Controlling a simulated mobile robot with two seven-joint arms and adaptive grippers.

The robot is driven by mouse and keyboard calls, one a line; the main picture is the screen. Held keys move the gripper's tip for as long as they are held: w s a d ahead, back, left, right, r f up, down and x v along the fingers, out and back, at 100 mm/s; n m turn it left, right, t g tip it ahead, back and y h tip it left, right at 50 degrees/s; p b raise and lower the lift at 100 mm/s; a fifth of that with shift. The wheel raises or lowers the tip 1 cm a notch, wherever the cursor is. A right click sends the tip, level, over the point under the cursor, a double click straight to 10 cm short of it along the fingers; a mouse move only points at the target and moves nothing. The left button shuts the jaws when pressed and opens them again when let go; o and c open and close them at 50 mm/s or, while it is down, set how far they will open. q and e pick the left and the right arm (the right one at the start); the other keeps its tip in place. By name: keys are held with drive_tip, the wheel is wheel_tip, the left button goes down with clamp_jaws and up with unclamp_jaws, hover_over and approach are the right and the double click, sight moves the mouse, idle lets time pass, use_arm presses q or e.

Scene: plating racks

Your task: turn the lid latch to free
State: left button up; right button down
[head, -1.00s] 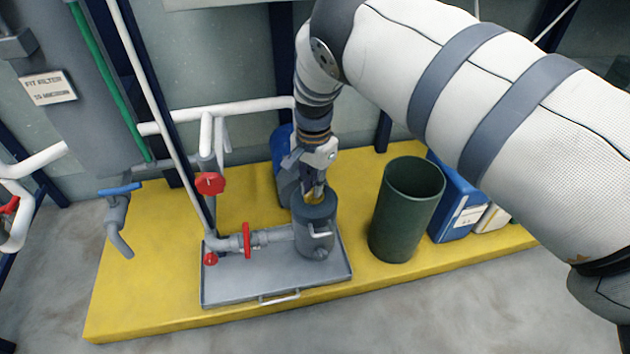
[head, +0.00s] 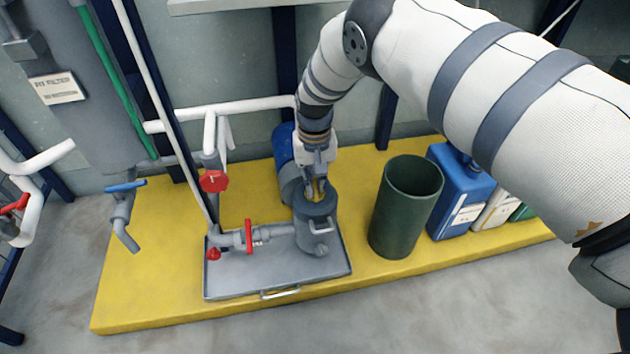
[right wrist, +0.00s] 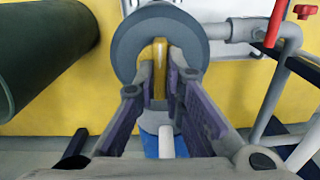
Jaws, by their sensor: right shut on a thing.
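A grey cylindrical filter pot (head: 318,239) stands upright on a shallow metal tray (head: 225,286). Its round grey lid (head: 329,208) is on top; the lid's ring also shows in the right wrist view (right wrist: 125,45). My right gripper (head: 319,190) points down at the lid from above. In the right wrist view its two fingers (right wrist: 158,85) are closed on the yellow latch (right wrist: 159,57) at the middle of the lid. The fingers partly hide the latch in the head view. My left gripper is not in view.
A pipe with a red-handled valve (head: 249,237) joins the pot's left side. A dark green open bin (head: 400,215) stands to the right, with a blue canister (head: 458,205) beyond it. A blue drum (head: 284,146) is behind. The yellow platform (head: 150,260) is clear at front left.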

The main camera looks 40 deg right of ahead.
sight(315, 187)
drive_tip(key=shift+n, duration=0.6)
drive_tip(key=c, duration=1.7)
unclamp_jaws()
wheel_tip(315, 187, up, 8)
drive_tip(key=shift+f, duration=0.25)
